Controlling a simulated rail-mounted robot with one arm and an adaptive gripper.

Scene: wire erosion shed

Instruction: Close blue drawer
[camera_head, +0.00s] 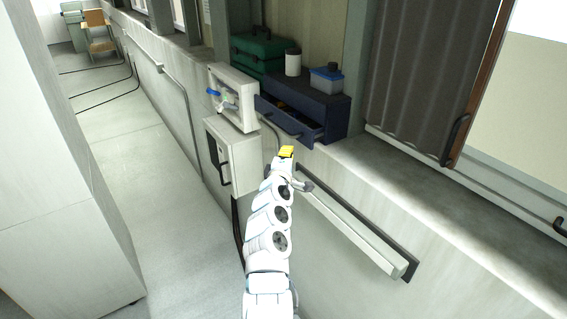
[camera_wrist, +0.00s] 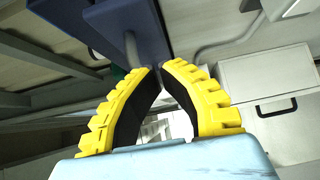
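The dark blue drawer unit (camera_head: 318,100) stands on the ledge along the wall. Its drawer (camera_head: 287,121) is pulled out towards the aisle, with its inside showing from above and a handle on its front. My gripper (camera_head: 286,152) is just below and in front of the drawer in the head view. In the wrist view the yellow fingertips (camera_wrist: 159,68) come together, with nothing visible between them. The blue drawer front (camera_wrist: 122,28) and its grey handle (camera_wrist: 131,48) are just beyond the tips, slightly left. I cannot tell whether they touch.
A blue-lidded container (camera_head: 326,80) and a white canister (camera_head: 293,63) stand on the unit. A green toolbox (camera_head: 262,52) is behind it. An open white wall box (camera_head: 232,97) and a closed cabinet (camera_head: 233,158) are at left. The ledge (camera_head: 420,190) is clear at right.

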